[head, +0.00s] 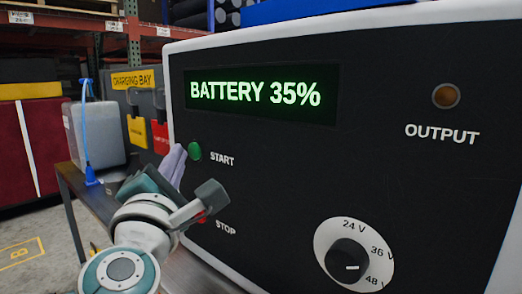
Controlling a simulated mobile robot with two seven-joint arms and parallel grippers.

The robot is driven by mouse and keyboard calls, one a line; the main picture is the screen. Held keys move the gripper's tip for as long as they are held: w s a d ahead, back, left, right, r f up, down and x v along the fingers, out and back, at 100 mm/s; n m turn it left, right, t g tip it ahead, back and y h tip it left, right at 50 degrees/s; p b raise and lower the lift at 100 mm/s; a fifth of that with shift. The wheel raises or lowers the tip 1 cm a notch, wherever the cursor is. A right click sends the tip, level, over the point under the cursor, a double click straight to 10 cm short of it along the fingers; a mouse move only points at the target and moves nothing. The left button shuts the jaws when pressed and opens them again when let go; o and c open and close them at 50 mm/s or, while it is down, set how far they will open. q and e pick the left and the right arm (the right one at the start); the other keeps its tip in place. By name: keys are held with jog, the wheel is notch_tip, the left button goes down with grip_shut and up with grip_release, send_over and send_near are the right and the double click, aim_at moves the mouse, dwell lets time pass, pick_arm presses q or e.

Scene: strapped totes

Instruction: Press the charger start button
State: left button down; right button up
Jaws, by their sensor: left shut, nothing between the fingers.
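The charger (385,200) is a large black panel with a pale rim, filling the middle and right of the head view. Its lit display (262,94) reads "BATTERY 35%" in green. The green START button (195,151) is on the panel's left side. My right gripper is not in view.
A voltage dial (348,255) marked 24 V, 36 and 48 is at the panel's lower right. An unlit amber OUTPUT lamp (446,95) is at the upper right. A grey box (95,133) with a blue cable stands on the bench at left. A "CHARGING BAY" sign (133,79) is behind.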

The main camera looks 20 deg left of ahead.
pick_arm(q)
jog(key=shift+w+d, duration=0.1)
jog(key=shift+w, duration=0.15)
jog(key=shift+w+d, duration=0.15)
jog(key=shift+w, duration=0.2)
dwell(0.6)
jog(key=shift+s, duration=0.15)
jog(key=shift+s+a, duration=0.3)
jog(key=shift+s, duration=0.3)
jog(key=s, duration=0.1)
jog(key=s+a+p, duration=0.1)
jog(key=s, duration=0.1)
jog(key=s+a, duration=0.1)
jog(key=shift+s+p, duration=0.3)
jog(key=shift+p, duration=0.05)
dwell(0.5)
